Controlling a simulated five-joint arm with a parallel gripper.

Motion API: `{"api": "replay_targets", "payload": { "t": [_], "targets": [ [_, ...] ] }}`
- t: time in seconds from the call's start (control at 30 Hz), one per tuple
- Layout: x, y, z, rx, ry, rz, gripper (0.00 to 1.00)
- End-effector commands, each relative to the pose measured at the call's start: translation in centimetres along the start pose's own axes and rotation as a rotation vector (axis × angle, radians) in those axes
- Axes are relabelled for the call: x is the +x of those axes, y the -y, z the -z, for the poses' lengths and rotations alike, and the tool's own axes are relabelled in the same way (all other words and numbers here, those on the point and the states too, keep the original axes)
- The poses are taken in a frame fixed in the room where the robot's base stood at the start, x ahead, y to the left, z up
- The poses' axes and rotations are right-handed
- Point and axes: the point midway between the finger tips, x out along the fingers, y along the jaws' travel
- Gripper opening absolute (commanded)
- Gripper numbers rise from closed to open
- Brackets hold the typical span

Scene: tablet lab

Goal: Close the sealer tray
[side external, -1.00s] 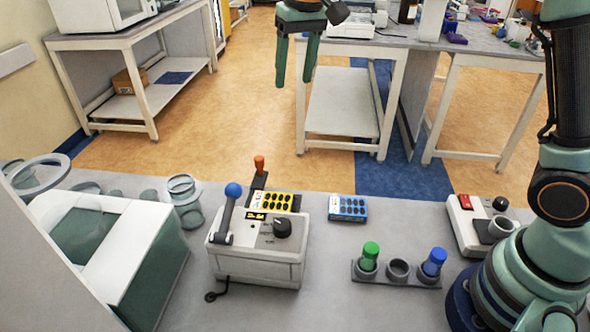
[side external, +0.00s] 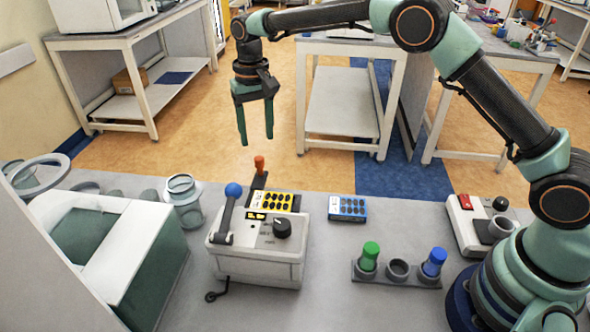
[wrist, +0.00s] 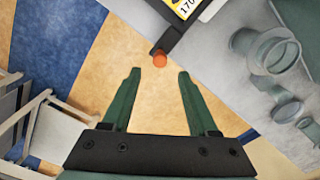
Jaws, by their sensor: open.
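The sealer (side external: 258,252) is a pale box on the bench with a blue-knobbed lever (side external: 229,208) and a black dial (side external: 283,228). Its tray shows as a dark bar at the far side, with an upright orange-tipped handle (side external: 259,164) beside a yellow blister pack (side external: 276,200). How far the tray sticks out is partly hidden. My gripper (side external: 256,139) is open and empty, pointing down just above the handle in the side view. In the wrist view the orange handle tip (wrist: 160,59) shows just beyond the gap between my fingertips (wrist: 158,74), apart from both.
A blue blister pack (side external: 347,208) lies right of the sealer. A rack (side external: 397,287) with green and blue-capped vials stands front right, near a white device with a red switch (side external: 465,202). Glass jars (side external: 184,205) stand close left of the sealer. Bench is clear between the packs and rack.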

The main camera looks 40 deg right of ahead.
Motion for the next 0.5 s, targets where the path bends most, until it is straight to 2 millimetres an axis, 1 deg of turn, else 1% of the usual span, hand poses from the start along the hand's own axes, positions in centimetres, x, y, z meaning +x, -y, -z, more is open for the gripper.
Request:
{"api": "replay_targets", "payload": {
  "t": [0.03,0.2,0.33,0.5],
  "targets": [
    [1.1,-0.1,-0.1,0.0,0.005,-0.002,0.59],
    [4.0,-0.1,-0.1,0.0,0.003,-0.001,0.59],
    [5.4,0.0,0.0,0.0,0.001,-0.001,0.59],
    [6.3,0.0,0.0,0.0,0.0,0.0,0.59]
  ]
}}
